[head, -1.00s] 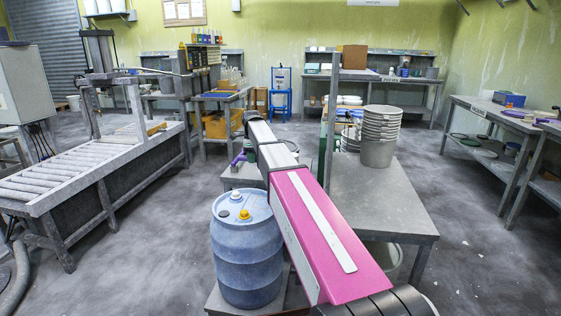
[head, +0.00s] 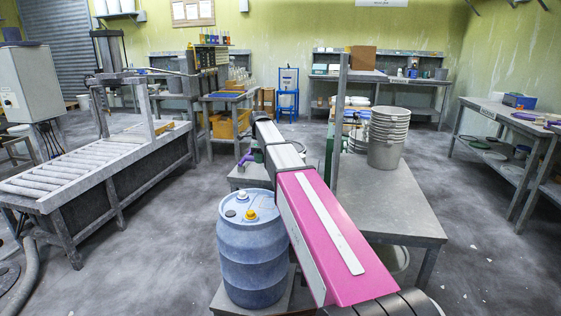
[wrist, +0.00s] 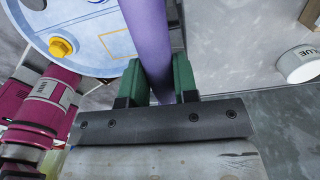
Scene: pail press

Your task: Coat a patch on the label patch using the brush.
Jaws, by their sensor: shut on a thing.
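The brush's purple handle (wrist: 150,40) is held between the green fingers of my gripper (wrist: 160,85) in the wrist view. The handle runs out of the top of the frame, so the bristles are not seen. A thin yellow outline (wrist: 118,43) on the pale blue drum top, probably the label patch, lies just left of the handle and is partly covered by it. The blue drum (head: 252,262) stands at the lower middle of the head view, and its top (wrist: 85,28) shows in the wrist view. I cannot tell whether the brush touches the drum.
A yellow cap (wrist: 62,47) stands up from the drum top. A white container marked "LUE" (wrist: 300,65) is at the wrist view's right. In the head view, a grey table (head: 385,205) with stacked pails (head: 387,140) is right of my arm, and a roller conveyor (head: 70,180) is left.

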